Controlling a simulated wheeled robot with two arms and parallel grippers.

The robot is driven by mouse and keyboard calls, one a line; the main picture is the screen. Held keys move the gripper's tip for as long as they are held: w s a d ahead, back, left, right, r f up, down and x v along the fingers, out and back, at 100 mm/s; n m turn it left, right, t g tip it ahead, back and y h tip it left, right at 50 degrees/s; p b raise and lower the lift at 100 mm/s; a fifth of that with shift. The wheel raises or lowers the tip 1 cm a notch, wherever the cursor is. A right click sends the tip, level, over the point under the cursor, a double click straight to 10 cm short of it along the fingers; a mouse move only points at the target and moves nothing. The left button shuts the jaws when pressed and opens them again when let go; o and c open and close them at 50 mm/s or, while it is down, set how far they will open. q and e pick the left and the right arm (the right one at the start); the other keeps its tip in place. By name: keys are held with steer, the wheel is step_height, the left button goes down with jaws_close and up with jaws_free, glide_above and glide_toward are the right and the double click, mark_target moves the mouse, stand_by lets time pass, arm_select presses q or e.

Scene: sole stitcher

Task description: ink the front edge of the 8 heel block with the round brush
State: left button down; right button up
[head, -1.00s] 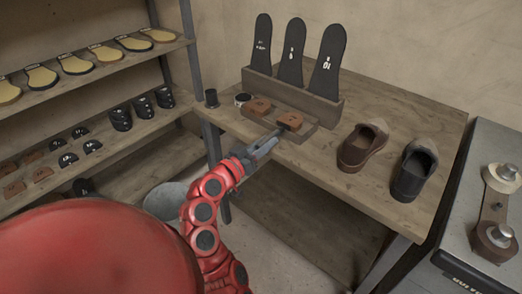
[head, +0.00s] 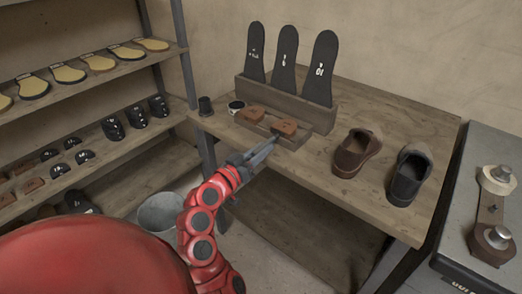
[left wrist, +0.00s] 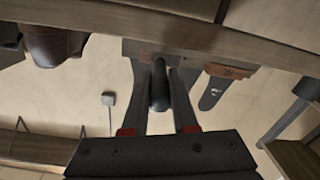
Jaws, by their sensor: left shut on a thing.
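Two brown heel blocks, a left one (head: 251,113) and a right one (head: 285,127), sit on a low wooden holder on the bench. Their marks are too small to read, so I cannot tell which is the 8. My left gripper (head: 263,151) is just in front of the right block, over the bench's front edge. It is shut on a dark, round-ended thing, likely the brush handle (left wrist: 160,88), between the fingers in the left wrist view. The bristles are not clear. A brown block (left wrist: 229,71) shows right of the fingers there. My right gripper is not in view.
A small round pot (head: 236,107) and a dark cup (head: 205,106) stand left of the blocks. Black sole templates (head: 288,62) stand in a rack (head: 250,90) behind. Brown (head: 356,155) and black (head: 408,178) shoes stand to the right. A bucket (head: 160,215) is on the floor.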

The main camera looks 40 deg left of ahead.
arm_select(q)
steer(key=shift+w, duration=0.55)
stand_by(0.4)
